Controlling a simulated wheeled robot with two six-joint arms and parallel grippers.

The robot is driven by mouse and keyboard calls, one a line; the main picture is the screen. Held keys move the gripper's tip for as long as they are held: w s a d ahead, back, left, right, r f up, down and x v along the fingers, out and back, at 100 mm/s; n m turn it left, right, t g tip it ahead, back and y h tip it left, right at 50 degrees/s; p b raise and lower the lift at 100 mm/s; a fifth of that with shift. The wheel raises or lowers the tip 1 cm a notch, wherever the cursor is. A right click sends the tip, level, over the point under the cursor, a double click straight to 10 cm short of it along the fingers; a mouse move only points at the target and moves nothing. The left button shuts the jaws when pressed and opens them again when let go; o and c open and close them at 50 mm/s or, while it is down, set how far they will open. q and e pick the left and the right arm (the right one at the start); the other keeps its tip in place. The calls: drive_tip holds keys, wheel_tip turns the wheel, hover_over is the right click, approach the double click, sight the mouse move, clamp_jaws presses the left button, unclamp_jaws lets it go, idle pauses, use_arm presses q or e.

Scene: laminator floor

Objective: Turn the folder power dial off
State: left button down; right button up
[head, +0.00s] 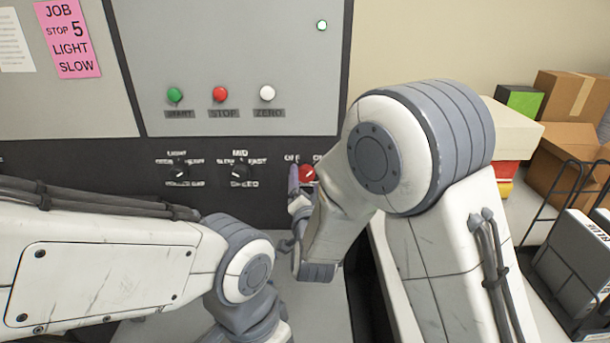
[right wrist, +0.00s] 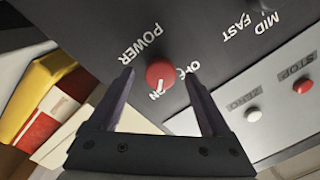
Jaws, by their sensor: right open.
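The red power dial (head: 307,173) is on the dark lower panel in the head view, partly covered by my right arm. In the right wrist view the dial (right wrist: 159,74) sits between the fingertips, with labels POWER, OFF and ON around it. Its white pointer line points toward ON. My right gripper (right wrist: 159,78) is open, one finger on each side of the dial. I cannot tell whether either finger touches it. In the head view only one finger of the right gripper (head: 299,180) shows clearly. My left arm reaches in from the left; its gripper is out of view.
Two black dials (head: 180,170) (head: 240,170) are left of the power dial. Green (head: 175,94), red (head: 220,93) and white (head: 267,93) buttons are above them. Cardboard boxes (head: 565,155) and a black rack (head: 570,270) stand at the right.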

drive_tip(key=shift+w+a, duration=0.1)
drive_tip(key=shift+w, duration=0.55)
clamp_jaws()
